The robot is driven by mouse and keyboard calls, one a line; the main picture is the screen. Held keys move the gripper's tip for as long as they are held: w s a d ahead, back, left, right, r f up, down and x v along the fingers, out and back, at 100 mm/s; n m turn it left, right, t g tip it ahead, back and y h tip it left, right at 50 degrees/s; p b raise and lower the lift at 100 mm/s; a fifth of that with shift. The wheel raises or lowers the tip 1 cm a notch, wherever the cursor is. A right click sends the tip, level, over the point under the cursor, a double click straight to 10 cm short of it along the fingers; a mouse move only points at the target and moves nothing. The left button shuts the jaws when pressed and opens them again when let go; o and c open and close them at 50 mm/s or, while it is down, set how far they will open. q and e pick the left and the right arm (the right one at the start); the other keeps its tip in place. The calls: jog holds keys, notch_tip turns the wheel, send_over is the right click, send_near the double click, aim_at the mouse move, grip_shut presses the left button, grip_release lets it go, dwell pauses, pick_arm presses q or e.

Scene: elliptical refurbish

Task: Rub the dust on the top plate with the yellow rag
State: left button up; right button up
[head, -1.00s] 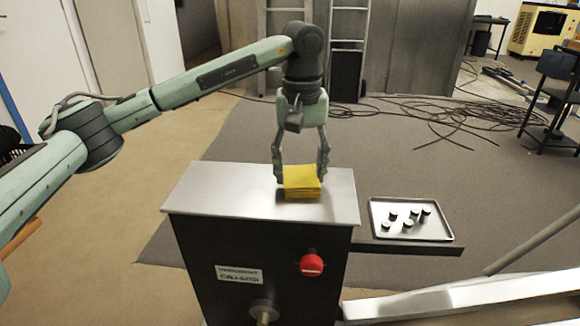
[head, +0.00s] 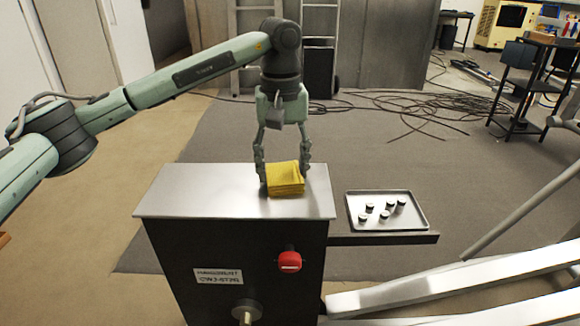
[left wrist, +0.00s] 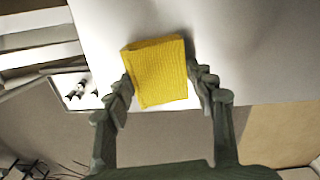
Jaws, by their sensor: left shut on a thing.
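The yellow rag (head: 285,179) is a folded block at the far right part of the metal top plate (head: 205,192). My left gripper (head: 284,172) points down with its fingers on either side of the rag and is shut on it. In the left wrist view the rag (left wrist: 158,73) sits between the two fingertips (left wrist: 160,82), over the pale plate (left wrist: 255,50). I cannot make out dust on the plate. My right gripper is not in view.
A tray (head: 420,220) with several small dark-and-light pieces stands on a side shelf right of the cabinet. A red button (head: 290,261) and a knob (head: 246,311) stick out from the cabinet's front. Cables lie on the floor behind. The left half of the plate is clear.

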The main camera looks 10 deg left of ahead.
aim_at(188, 182)
pick_arm(q)
jog(key=shift+s+a+f+b, duration=0.1)
jog(key=shift+s+a, duration=0.1)
jog(key=shift+a, duration=0.6)
jog(key=shift+s+a+f+b, duration=0.15)
jog(key=shift+s+a, duration=0.1)
jog(key=shift+a, duration=0.55)
jog(key=shift+s+a+f+b, duration=0.1)
jog(key=shift+s+a, duration=0.1)
jog(key=shift+a, duration=0.6)
jog(key=shift+s+a+r+b, duration=0.15)
jog(key=shift+s+a, duration=0.1)
jog(key=shift+a, duration=0.95)
jog(key=shift+s+a+r+b, duration=0.1)
jog(key=shift+s+a, duration=0.2)
jog(key=shift+a, duration=0.9)
jog(key=shift+s+a+r+b, duration=0.15)
jog(key=shift+s+a, duration=0.1)
jog(key=shift+a, duration=0.95)
jog(key=shift+s+a+f, duration=0.1)
jog(key=shift+s+a, duration=0.05)
jog(key=shift+a, duration=0.45)
jog(key=shift+s+a, duration=0.1)
jog(key=shift+a, duration=0.45)
jog(key=shift+s+a, duration=0.3)
jog(key=shift+a, duration=0.8)
jog(key=shift+s+a, duration=0.25)
jog(key=shift+a, duration=0.8)
jog(key=shift+r+p, duration=2.2)
jog(key=shift+r, duration=0.8)
